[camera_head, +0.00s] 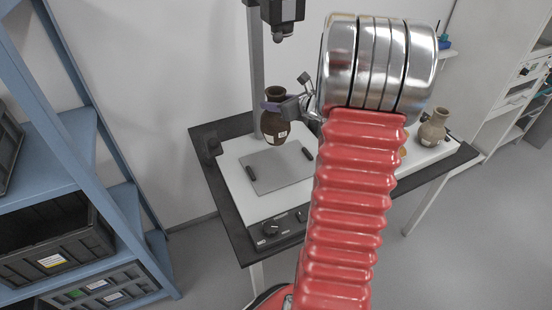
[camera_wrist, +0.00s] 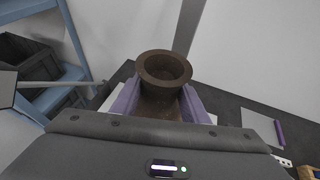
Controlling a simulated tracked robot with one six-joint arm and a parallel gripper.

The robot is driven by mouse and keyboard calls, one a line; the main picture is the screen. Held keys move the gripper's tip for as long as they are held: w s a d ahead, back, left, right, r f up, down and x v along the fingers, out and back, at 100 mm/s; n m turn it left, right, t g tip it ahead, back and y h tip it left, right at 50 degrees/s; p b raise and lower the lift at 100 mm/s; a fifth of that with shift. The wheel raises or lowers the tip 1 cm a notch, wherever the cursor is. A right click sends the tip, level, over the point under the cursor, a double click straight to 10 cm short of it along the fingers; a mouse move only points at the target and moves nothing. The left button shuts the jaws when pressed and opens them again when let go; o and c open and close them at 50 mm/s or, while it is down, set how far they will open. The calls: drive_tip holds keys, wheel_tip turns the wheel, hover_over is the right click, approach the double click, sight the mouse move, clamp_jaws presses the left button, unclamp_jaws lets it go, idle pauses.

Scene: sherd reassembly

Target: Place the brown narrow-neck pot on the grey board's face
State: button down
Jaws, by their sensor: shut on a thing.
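The brown narrow-neck pot (camera_head: 274,127) is upright in my gripper (camera_head: 277,106), with a small white label on its side. In the wrist view its dark round mouth (camera_wrist: 164,68) shows between the two purple fingers (camera_wrist: 160,100), which are shut on it. In the head view the pot appears over the back part of the grey board (camera_head: 272,177). I cannot tell the exact gap beneath it. The grey board lies flat on a white base with a dark bar at each side, and its face is bare. My red arm hides part of the white base to the right.
A pale tan pot (camera_head: 433,128) with a label stands at the right of the table. A grey upright post (camera_head: 256,70) with a camera head rises behind the board. Blue shelving (camera_head: 60,140) with dark crates stands left.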

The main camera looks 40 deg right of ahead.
sight(276, 117)
drive_tip(key=shift+s+d+f, duration=0.1)
drive_tip(key=shift+d+f, duration=0.05)
drive_tip(key=shift+f, duration=2.8)
drive_tip(key=shift+f, duration=2)
drive_tip(key=c, duration=1)
unclamp_jaws()
drive_tip(key=shift+c, duration=0.2)
